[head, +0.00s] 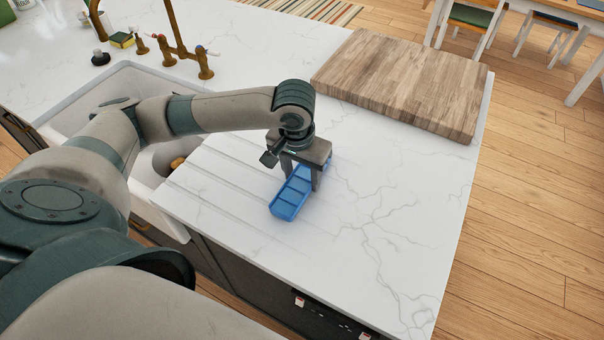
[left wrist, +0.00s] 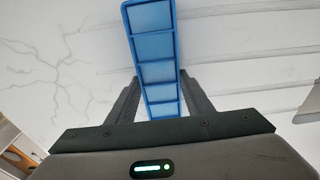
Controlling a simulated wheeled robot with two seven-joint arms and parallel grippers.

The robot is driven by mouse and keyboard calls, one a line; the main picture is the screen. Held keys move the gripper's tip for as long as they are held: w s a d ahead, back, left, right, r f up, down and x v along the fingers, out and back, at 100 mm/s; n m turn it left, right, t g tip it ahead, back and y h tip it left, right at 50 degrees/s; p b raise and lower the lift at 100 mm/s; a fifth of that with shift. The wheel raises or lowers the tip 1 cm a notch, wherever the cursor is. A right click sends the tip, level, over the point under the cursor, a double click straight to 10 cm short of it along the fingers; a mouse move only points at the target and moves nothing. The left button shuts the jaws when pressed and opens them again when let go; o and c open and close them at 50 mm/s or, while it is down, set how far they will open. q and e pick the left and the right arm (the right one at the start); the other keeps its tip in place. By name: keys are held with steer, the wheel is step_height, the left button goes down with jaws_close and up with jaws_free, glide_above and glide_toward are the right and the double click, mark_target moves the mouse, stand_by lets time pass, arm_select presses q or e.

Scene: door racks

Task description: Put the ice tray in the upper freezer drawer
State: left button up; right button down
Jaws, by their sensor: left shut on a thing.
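The blue ice tray (head: 290,196) is on or just above the white worktop, near the grooved drainer area. In the left wrist view the ice tray (left wrist: 153,48) runs lengthwise between the fingers, its row of compartments showing. My left gripper (head: 301,182) points down over the tray and is shut on it, with a finger on each side; the fingers also show in the left wrist view (left wrist: 159,100). I cannot tell whether the tray touches the worktop. The freezer and its upper drawer are not in view. My right gripper is not in view.
A thick wooden cutting board (head: 405,80) lies at the worktop's back right. A white sink (head: 75,92) with brass taps (head: 185,48) is at the left. The worktop (head: 395,215) right of the tray is clear. Dark cabinet fronts (head: 265,290) are below its front edge.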

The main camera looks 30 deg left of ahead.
mark_target(299, 182)
arm_select(q)
steer(key=o, duration=1.2)
steer(key=shift+f, duration=0.1)
steer(key=shift+r, duration=0.55)
steer(key=r, duration=0.3)
steer(key=s+r+b, duration=0.1)
steer(key=r, duration=0.7)
steer(key=shift+s+b, duration=0.2)
steer(key=shift+b, duration=0.1)
steer(key=shift+o, duration=0.6)
